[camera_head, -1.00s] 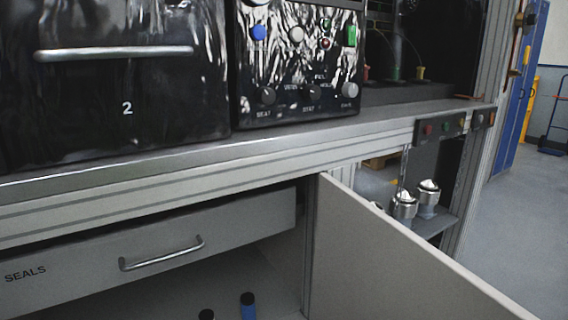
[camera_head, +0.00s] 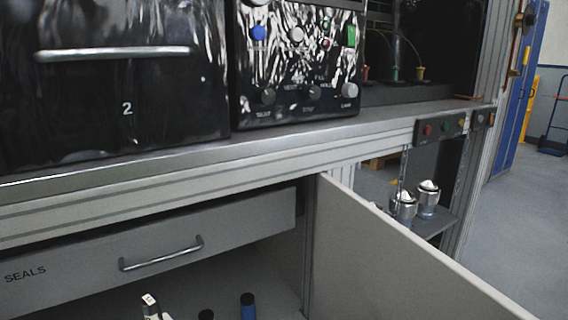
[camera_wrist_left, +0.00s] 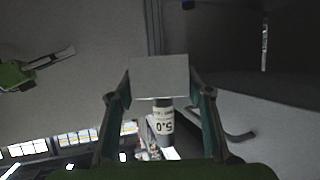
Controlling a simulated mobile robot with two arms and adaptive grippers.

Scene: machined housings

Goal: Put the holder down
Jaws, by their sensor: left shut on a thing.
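In the left wrist view my left gripper (camera_wrist_left: 160,88) is shut on the holder (camera_wrist_left: 158,68), a pale square block. A darker cylinder with a white label reading "5.0" upside down (camera_wrist_left: 163,120) shows just below the block, between the fingers. In the head view a small white piece with dark marks (camera_head: 150,303) shows at the bottom edge, in front of the open cabinet; I cannot tell if it is the held thing or part of my arm.
The open cabinet has a SEALS drawer (camera_head: 150,255) above and an open door (camera_head: 410,255) at right. A blue bottle (camera_head: 248,306) and a dark-capped one (camera_head: 206,315) stand inside. The worktop edge (camera_head: 240,148) runs above. Metal-topped parts (camera_head: 428,197) stand right, behind the door.

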